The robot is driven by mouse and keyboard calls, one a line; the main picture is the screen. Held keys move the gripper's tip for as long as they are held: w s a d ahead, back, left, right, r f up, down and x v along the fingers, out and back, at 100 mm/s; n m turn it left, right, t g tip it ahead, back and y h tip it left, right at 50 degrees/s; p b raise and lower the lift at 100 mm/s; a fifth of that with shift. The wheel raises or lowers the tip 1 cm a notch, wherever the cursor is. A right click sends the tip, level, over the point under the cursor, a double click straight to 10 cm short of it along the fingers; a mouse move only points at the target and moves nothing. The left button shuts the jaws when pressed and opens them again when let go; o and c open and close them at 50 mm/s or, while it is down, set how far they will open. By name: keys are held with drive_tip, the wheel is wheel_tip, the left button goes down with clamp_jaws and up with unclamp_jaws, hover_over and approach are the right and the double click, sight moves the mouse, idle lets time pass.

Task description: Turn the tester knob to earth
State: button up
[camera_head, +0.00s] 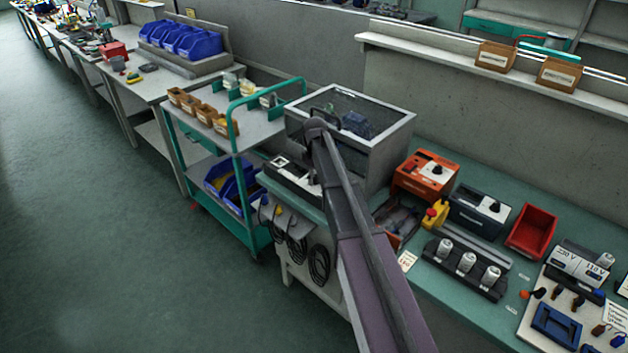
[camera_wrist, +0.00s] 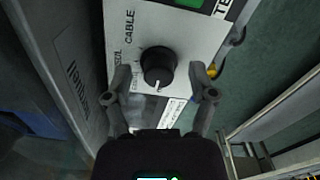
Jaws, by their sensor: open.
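The tester (camera_wrist: 190,50) shows in the wrist view as a pale panel with a green screen at the top and partly cut-off lettering. Its round black knob (camera_wrist: 158,66) has a white pointer aimed toward the bottom of the picture. The small position labels are too blurred or covered to read fully. My gripper (camera_wrist: 162,98) is open, one finger on each side below the knob in the picture. No contact with the knob is visible. In the head view the tester (camera_head: 283,172) sits at the bench's left end, and my arm partly covers it.
A mesh-sided box (camera_head: 385,155) stands right behind the tester. An orange unit (camera_head: 425,172) and a dark unit with a knob (camera_head: 478,212) stand to the right. A teal trolley (camera_head: 243,142) is on the left. Black cables (camera_head: 319,265) hang from the bench end.

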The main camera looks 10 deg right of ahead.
idle(0.3)
drive_tip(key=c, duration=1)
drive_tip(key=shift+a, duration=0.15)
clamp_jaws()
drive_tip(key=shift+m, duration=0.3)
drive_tip(key=m, duration=0.3)
drive_tip(key=shift+s, duration=0.1)
drive_tip(key=shift+m, duration=2.2)
